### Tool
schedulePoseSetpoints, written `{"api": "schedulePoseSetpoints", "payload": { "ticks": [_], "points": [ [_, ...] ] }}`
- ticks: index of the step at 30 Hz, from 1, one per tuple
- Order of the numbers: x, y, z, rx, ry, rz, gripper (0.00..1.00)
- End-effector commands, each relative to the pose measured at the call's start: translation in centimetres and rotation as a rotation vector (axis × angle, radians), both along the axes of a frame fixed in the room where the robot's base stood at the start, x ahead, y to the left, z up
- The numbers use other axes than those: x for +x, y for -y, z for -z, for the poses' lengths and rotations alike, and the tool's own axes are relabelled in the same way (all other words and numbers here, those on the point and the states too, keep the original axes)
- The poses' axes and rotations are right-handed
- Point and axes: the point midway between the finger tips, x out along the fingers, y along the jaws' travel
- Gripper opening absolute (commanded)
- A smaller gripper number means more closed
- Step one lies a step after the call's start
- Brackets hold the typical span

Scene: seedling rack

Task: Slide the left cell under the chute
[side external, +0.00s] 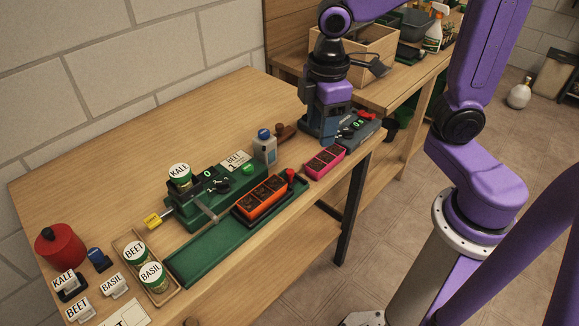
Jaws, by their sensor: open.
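An orange tray (240,212) with three dark soil-filled cells sits on a long green rail (205,262). Its left cell (251,204) is the one nearest the front left. A green seeder (195,207) with a KALE canister (180,176) on top stands behind the rail. A metal bar (204,210) reaches from the seeder toward the rail, left of the orange tray; I cannot make out the chute's mouth. A red knob (290,175) is at the tray's right end. My gripper (320,134) is open, pointing down at the table's far right end, apart from the tray; its fingertips are hard to make out.
A pink tray (325,161) lies right of the rail, near the table edge. A grey box with a red knob (362,128) is beside my gripper. BEET (133,252) and BASIL (151,274) canisters stand in a wooden holder. A bottle (264,147) stands behind the rail. The table's back left is bare.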

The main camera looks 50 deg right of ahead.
Motion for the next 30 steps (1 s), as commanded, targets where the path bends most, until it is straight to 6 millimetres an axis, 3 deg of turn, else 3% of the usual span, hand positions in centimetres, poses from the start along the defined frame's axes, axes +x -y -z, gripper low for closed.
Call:
{"api": "schedulePoseSetpoints", "payload": {
  "ticks": [6, 12, 20, 30],
  "points": [
    [4.9, -0.1, -0.2, -0.012, 0.003, 0.004, 0.48],
    [7.3, 0.1, -0.2, -0.019, 0.003, 0.002, 0.48],
    [7.8, 0.3, 0.9, -0.022, 0.001, 0.002, 0.48],
    [8.0, 0.4, 6.8, -0.024, -0.002, 0.001, 0.48]
  ]
}}
